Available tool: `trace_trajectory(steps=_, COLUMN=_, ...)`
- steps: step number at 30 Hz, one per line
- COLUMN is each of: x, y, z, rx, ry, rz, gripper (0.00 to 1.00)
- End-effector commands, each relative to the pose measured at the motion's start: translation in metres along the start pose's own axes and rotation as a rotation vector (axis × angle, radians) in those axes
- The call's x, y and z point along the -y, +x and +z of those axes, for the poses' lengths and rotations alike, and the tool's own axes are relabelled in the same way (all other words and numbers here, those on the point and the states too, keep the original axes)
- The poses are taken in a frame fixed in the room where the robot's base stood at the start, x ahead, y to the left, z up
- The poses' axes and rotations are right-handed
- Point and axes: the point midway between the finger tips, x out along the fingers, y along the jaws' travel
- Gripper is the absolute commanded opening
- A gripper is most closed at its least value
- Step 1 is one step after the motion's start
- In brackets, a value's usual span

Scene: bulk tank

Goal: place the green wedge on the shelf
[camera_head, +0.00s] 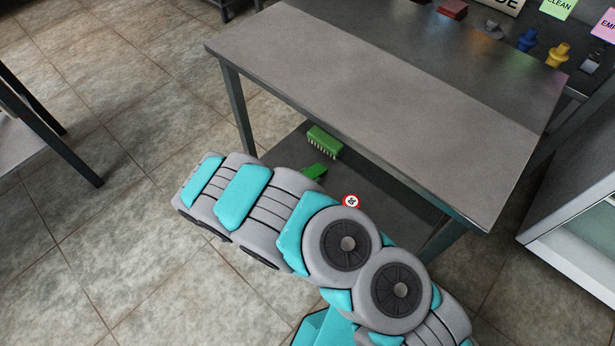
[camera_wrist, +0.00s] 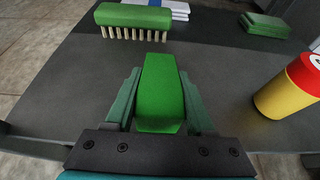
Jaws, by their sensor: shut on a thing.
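The green wedge (camera_wrist: 160,95) is between the two fingers of my gripper (camera_wrist: 161,105) in the wrist view. My gripper is shut on it. The shelf (camera_wrist: 62,85) is the dark grey lower board under the table, and the wedge is over it. I cannot tell whether the wedge touches the shelf. In the head view a small green piece, likely the wedge (camera_head: 314,172), shows beyond my arm above the shelf (camera_head: 385,187). My arm hides the gripper there.
A green brush (camera_wrist: 133,20) with pale bristles lies ahead on the shelf. A red and yellow can (camera_wrist: 290,88) stands at right. A green pad (camera_wrist: 265,24) and a white-blue stack (camera_wrist: 160,6) lie farther back. The tabletop (camera_head: 390,95) is above the shelf.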

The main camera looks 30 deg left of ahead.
Motion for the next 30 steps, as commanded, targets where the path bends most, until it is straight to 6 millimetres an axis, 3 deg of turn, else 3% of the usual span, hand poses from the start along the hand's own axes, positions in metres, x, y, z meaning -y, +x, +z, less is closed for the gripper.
trace_trajectory(steps=3, x=0.000, y=0.001, z=-0.003, rx=0.000, ry=0.000, rz=0.000, gripper=0.00)
trace_trajectory(steps=4, x=0.000, y=0.001, z=-0.003, rx=0.000, ry=0.000, rz=-0.001, gripper=0.56)
trace_trajectory(steps=12, x=0.000, y=0.001, z=-0.002, rx=0.000, ry=0.000, rz=-0.001, gripper=0.85)
trace_trajectory(steps=22, x=0.000, y=-0.001, z=0.001, rx=0.000, ry=0.000, rz=0.000, gripper=0.85)
trace_trajectory(steps=30, x=-0.002, y=-0.048, z=0.001, rx=0.001, ry=0.000, rz=0.005, gripper=0.85)
